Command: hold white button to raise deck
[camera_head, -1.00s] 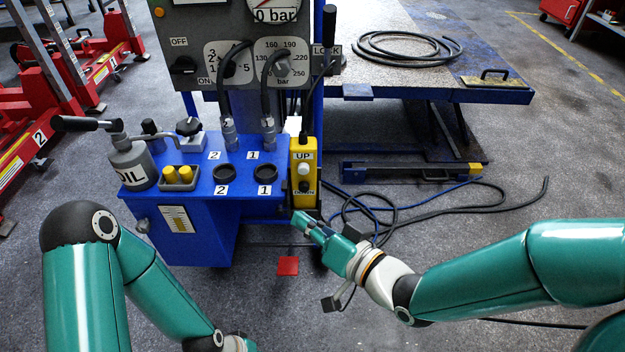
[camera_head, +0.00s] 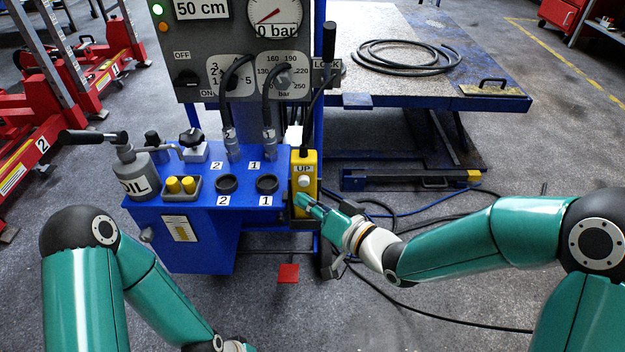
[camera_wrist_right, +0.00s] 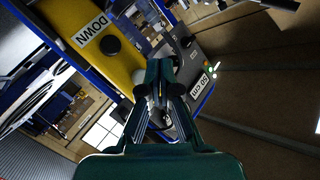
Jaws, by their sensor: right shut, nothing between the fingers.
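The yellow control box (camera_head: 312,168) hangs at the right edge of the blue hydraulic unit. Its white button (camera_head: 304,181) is below the UP label and uncovered in the head view. My right gripper (camera_head: 303,200) is shut and empty, its tips just below the white button, over the lower part of the box. Contact cannot be told. In the right wrist view the gripper (camera_wrist_right: 158,92) points at the box (camera_wrist_right: 85,35), beside the black button (camera_wrist_right: 111,44) and DOWN label; the white button is not clear there. The deck (camera_head: 410,85) stands at the back right. My left gripper's fingers are out of view.
The grey panel (camera_head: 240,45) reads 50 cm and 0 bar. The blue unit's top (camera_head: 150,212) carries an oil can (camera_head: 134,172) and sockets. A black hose (camera_head: 405,58) lies on the deck. Cables (camera_head: 400,215) lie on the floor behind my right gripper.

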